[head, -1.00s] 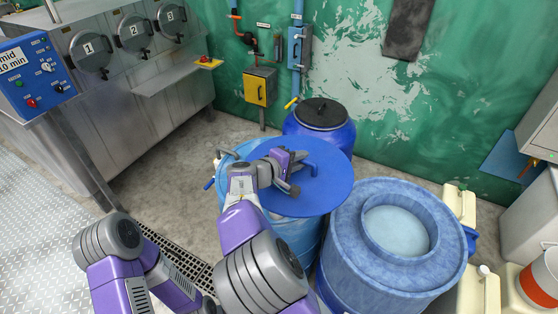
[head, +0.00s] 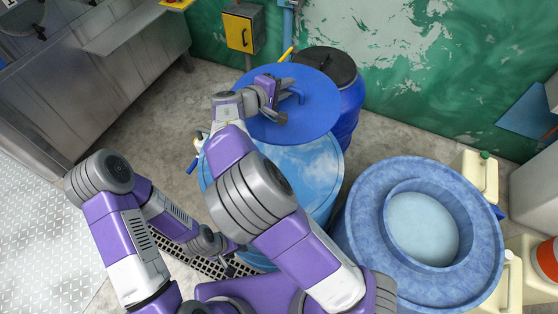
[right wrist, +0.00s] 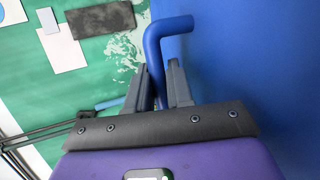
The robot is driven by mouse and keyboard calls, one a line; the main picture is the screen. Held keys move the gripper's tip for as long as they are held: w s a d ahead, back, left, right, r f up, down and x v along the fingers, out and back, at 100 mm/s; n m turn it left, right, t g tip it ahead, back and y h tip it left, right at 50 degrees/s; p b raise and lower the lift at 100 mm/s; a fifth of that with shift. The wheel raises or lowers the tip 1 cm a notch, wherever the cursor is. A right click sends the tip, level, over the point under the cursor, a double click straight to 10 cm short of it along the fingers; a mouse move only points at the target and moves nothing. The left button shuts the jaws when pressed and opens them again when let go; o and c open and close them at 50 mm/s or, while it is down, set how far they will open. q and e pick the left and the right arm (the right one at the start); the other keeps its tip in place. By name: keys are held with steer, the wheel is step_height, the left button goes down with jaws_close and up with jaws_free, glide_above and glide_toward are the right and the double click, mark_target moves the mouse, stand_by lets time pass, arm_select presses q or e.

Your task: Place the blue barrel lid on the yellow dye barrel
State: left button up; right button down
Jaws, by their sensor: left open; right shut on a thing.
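The blue barrel lid (head: 318,118) is a flat disc with a bent handle (head: 299,92). My right gripper (head: 278,101) is shut on this handle. In the right wrist view, the handle (right wrist: 155,60) stands between the fingers (right wrist: 163,88), with the lid (right wrist: 255,70) filling the right. The lid is above the far part of a blue barrel with a pale marbled top (head: 315,165), covering part of it. No barrel body looks yellow; I cannot tell which is the yellow dye barrel. My left gripper (head: 232,266) is open and empty, low beside the marbled-top barrel, partly hidden by my arm.
A blue barrel with a black lid (head: 325,66) stands behind, near the green wall. A mottled blue barrel with a round opening (head: 362,210) stands at right, beside cream canisters (head: 478,175). A metal bench (head: 90,95) stands left. Open floor (head: 150,125) lies between.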

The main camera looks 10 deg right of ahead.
step_height(320, 180, down, 26)
steer(key=b, duration=1.7)
steer(key=shift+w+b, duration=0.15)
steer(key=shift+b, duration=0.2)
steer(key=shift+f, duration=0.1)
steer(key=c, duration=1)
jaws_free()
steer(key=shift+s+a+r, duration=0.2)
steer(key=shift+a+r, duration=0.05)
steer(key=shift+a, duration=0.05)
steer(key=p+v, duration=0.2)
steer(key=v, duration=0.9)
steer(key=shift+s+r, duration=0.1)
steer(key=shift+r, duration=0.05)
